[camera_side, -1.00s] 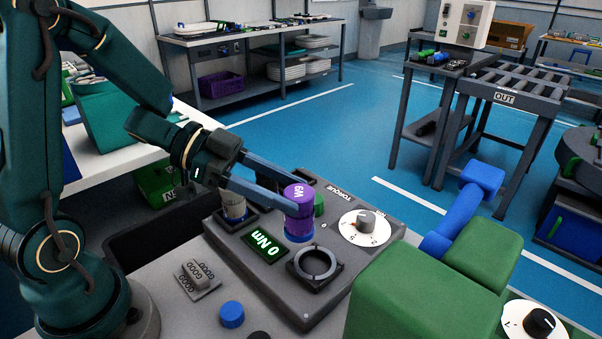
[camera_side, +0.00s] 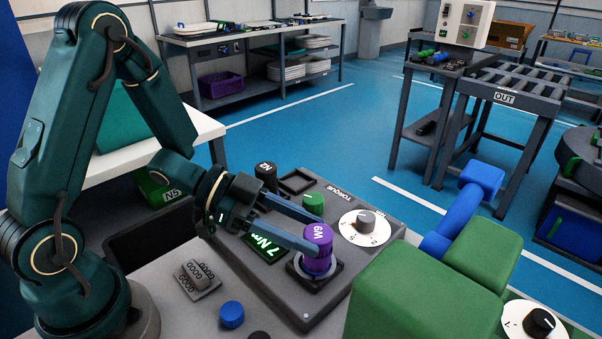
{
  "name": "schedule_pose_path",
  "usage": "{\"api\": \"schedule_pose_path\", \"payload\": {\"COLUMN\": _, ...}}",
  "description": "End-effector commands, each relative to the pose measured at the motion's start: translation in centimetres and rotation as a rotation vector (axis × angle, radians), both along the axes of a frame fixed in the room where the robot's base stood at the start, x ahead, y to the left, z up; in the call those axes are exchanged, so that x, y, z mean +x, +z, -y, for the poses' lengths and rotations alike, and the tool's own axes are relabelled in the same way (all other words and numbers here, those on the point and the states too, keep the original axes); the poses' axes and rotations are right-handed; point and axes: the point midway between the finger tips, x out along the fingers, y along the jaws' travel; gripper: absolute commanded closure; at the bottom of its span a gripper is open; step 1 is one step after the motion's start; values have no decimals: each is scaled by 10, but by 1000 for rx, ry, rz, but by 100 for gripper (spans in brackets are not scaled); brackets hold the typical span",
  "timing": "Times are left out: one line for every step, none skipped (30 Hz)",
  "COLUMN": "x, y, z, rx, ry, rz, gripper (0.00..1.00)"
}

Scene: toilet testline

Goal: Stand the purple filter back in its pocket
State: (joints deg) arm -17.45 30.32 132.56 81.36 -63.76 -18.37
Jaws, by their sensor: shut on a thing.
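The purple filter (camera_side: 319,243), marked "6W", stands about upright at the round dark ring socket (camera_side: 299,266) near the front of the grey torque console. Its lower end is at the ring; how deep it sits, I cannot tell. My gripper (camera_side: 312,236) reaches in from the left, shut on the filter's upper part. An empty square pocket (camera_side: 297,182) lies at the back of the console. A dark filter marked "N2" (camera_side: 266,174) stands left of it. The green display (camera_side: 263,246), partly behind my gripper, reads 7 with its unit partly hidden.
A green cap (camera_side: 313,203) and a white dial (camera_side: 364,227) sit on the console behind the filter. A big green block (camera_side: 420,305) stands close on the right. A blue cap (camera_side: 231,314) and a grey counter (camera_side: 197,279) are at front left.

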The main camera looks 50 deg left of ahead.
Motion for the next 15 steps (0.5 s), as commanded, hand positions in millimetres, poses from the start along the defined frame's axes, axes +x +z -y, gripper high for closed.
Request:
{"api": "schedule_pose_path", "payload": {"x": 0, "y": 0, "z": 0, "rx": -1, "ry": 0, "rz": 1, "gripper": 100}}
{"api": "schedule_pose_path", "payload": {"x": 0, "y": -1, "z": 0, "rx": 0, "ry": 0, "rz": 0, "gripper": 100}}
{"api": "schedule_pose_path", "payload": {"x": 0, "y": -2, "z": 0, "rx": -1, "ry": 0, "rz": -1, "gripper": 100}}
{"api": "schedule_pose_path", "payload": {"x": 0, "y": -3, "z": 0, "rx": -1, "ry": 0, "rz": -1, "gripper": 100}}
{"api": "schedule_pose_path", "payload": {"x": 0, "y": -4, "z": 0, "rx": -1, "ry": 0, "rz": -1, "gripper": 100}}
{"api": "schedule_pose_path", "payload": {"x": 0, "y": -3, "z": 0, "rx": 0, "ry": 0, "rz": 0, "gripper": 36}}
{"api": "schedule_pose_path", "payload": {"x": 0, "y": -3, "z": 0, "rx": 1, "ry": 0, "rz": 1, "gripper": 24}}
{"api": "schedule_pose_path", "payload": {"x": 0, "y": -3, "z": 0, "rx": 1, "ry": 0, "rz": 1, "gripper": 17}}
{"api": "schedule_pose_path", "payload": {"x": 0, "y": -3, "z": 0, "rx": 1, "ry": 0, "rz": 1, "gripper": 17}}
{"api": "schedule_pose_path", "payload": {"x": 0, "y": -3, "z": 0, "rx": 1, "ry": 0, "rz": 1, "gripper": 17}}
{"api": "schedule_pose_path", "payload": {"x": 0, "y": -3, "z": 0, "rx": 1, "ry": 0, "rz": 1, "gripper": 17}}
{"api": "schedule_pose_path", "payload": {"x": 0, "y": -3, "z": 0, "rx": 1, "ry": 0, "rz": 1, "gripper": 17}}
{"api": "schedule_pose_path", "payload": {"x": 0, "y": -3, "z": 0, "rx": 1, "ry": 0, "rz": 1, "gripper": 17}}
{"api": "schedule_pose_path", "payload": {"x": 0, "y": -3, "z": 0, "rx": 1, "ry": 0, "rz": 1, "gripper": 17}}
{"api": "schedule_pose_path", "payload": {"x": 0, "y": -3, "z": 0, "rx": 1, "ry": 0, "rz": 1, "gripper": 17}}
